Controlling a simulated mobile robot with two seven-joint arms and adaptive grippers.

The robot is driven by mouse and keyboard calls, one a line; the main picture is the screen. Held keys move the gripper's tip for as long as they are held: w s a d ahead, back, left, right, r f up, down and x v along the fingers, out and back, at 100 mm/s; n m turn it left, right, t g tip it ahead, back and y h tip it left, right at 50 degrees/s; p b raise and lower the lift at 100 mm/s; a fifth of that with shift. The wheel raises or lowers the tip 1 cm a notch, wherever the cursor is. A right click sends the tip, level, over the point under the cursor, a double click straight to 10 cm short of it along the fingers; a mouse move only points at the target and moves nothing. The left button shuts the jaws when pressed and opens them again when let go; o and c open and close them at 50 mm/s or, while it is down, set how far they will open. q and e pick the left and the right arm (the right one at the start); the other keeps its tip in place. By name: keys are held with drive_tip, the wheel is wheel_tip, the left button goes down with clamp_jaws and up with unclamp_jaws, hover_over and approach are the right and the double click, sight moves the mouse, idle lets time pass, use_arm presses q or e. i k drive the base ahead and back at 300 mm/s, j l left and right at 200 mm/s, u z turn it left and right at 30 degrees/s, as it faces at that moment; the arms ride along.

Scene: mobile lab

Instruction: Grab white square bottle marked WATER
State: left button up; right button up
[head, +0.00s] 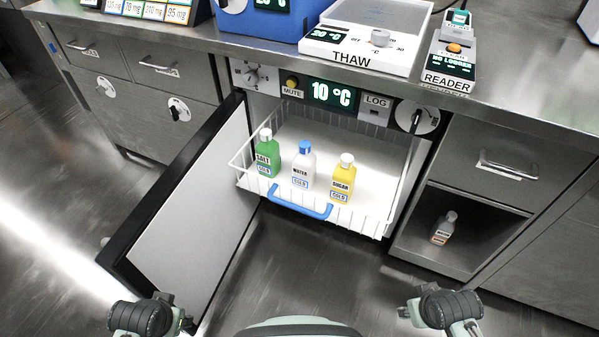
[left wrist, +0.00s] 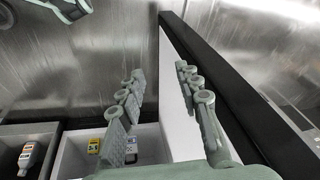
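The white square bottle marked WATER (head: 303,168), with a blue cap, stands upright in the white wire basket (head: 370,207) of the open cold compartment. It stands between the green SALT bottle (head: 268,155) and the yellow SUGAR bottle (head: 343,180). My left gripper (head: 180,312) is at the bottom left of the head view, well apart from the bottles. The left wrist view shows its two fingers (left wrist: 160,88) spread with nothing between them. My right gripper (head: 440,318) is at the bottom right, away from the bottles; its finger opening is unclear.
The compartment door (head: 190,190) stands open on the left, close to my left gripper. A blue handle (head: 300,205) fronts the basket. Another bottle (head: 444,228) stands in the open lower shelf at right. The THAW device (head: 360,48) and READER (head: 450,62) sit on the counter above.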

sight(304, 163)
drive_tip(key=k+j+z, duration=0.1)
drive_tip(key=k+z, duration=0.15)
drive_tip(key=k, duration=0.15)
drive_tip(key=i+j+z, duration=0.1)
drive_tip(key=j+z, duration=0.25)
drive_tip(key=i+j+z, duration=0.1)
drive_tip(key=z, duration=0.25)
drive_tip(key=j+z, duration=0.35)
